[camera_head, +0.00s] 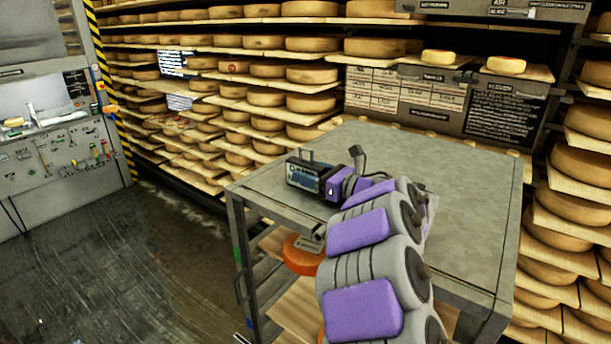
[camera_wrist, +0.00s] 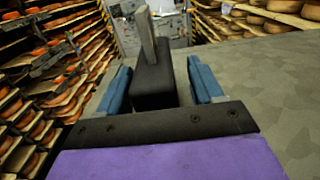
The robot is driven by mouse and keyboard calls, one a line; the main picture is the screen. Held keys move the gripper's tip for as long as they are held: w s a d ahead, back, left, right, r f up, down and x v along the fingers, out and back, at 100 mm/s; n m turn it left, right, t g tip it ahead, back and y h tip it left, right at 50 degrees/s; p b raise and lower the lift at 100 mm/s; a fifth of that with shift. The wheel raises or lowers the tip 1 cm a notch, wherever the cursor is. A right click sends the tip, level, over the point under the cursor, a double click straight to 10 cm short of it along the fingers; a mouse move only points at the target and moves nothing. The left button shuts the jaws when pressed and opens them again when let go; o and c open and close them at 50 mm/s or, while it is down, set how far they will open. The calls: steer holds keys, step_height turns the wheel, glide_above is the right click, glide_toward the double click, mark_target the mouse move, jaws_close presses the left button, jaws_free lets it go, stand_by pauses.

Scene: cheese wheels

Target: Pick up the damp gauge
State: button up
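The damp gauge, a dark block with a grey prong, is between my gripper's fingers in the wrist view (camera_wrist: 153,82). In the head view, its grey prong (camera_head: 306,155) shows above the fingers, near the table's far left edge. My gripper (camera_head: 304,176) reaches left, low over the table, with its blue fingers on either side of the gauge. The fingers also show in the wrist view (camera_wrist: 160,82); a narrow gap is visible between the gauge and the right finger. The left finger is very close to the gauge. The gauge's underside is hidden.
The grey metal table (camera_head: 455,215) is otherwise bare, with free room to the right. An orange cheese wheel (camera_head: 302,256) lies on the shelf below. Racks of cheese wheels (camera_head: 313,103) stand close behind and at the right. Open floor (camera_head: 110,255) lies to the left.

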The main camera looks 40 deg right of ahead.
steer(key=c, duration=1.1)
steer(key=shift+r, duration=0.1)
